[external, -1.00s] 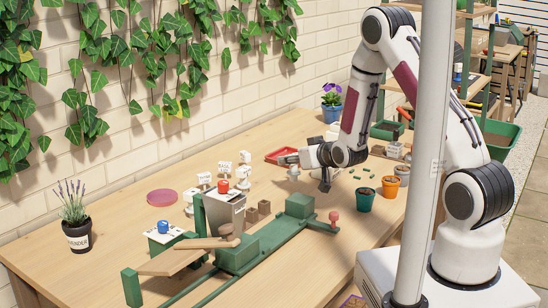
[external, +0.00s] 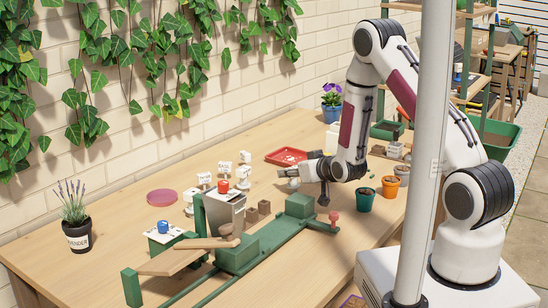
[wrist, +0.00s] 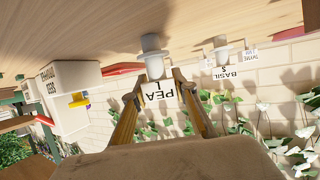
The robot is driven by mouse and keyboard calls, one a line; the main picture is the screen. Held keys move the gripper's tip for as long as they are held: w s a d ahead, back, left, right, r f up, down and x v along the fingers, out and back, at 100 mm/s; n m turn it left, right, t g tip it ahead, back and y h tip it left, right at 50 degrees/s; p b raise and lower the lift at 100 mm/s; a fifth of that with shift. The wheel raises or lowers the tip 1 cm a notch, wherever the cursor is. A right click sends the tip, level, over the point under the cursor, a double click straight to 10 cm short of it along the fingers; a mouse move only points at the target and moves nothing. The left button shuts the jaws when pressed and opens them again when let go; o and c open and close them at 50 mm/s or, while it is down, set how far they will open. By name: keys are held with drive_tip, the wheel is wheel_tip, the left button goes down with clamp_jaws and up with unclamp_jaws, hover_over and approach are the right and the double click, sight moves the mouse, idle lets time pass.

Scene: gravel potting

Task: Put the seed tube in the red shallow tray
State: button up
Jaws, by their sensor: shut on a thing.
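The seed tube, a white round piece with a "PEA 1" label, shows upside down between my fingertips in the wrist view (wrist: 154,66). My gripper (wrist: 158,88) is shut on it. In the external view my gripper (external: 291,171) is low over the table, just in front of the red shallow tray (external: 283,154). The small pale thing under the fingers (external: 294,184) appears to be the tube. Whether it touches the table is unclear. A red edge in the wrist view (wrist: 125,69) appears to be the tray.
Several white labelled pieces (external: 224,168) stand to the left, one marked "BASIL" (wrist: 222,57). Teal (external: 365,201) and orange (external: 390,187) pots stand to the right.

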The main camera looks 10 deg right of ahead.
drive_tip(key=o, duration=1.1)
drive_tip(key=shift+r, duration=0.1)
drive_tip(key=shift+s+d+r, duration=0.15)
drive_tip(key=shift+s+r, duration=0.05)
drive_tip(key=shift+s, duration=0.15)
drive_tip(key=shift+v, duration=5.6)
drive_tip(key=shift+r, duration=0.1)
drive_tip(key=shift+r, duration=0.1)
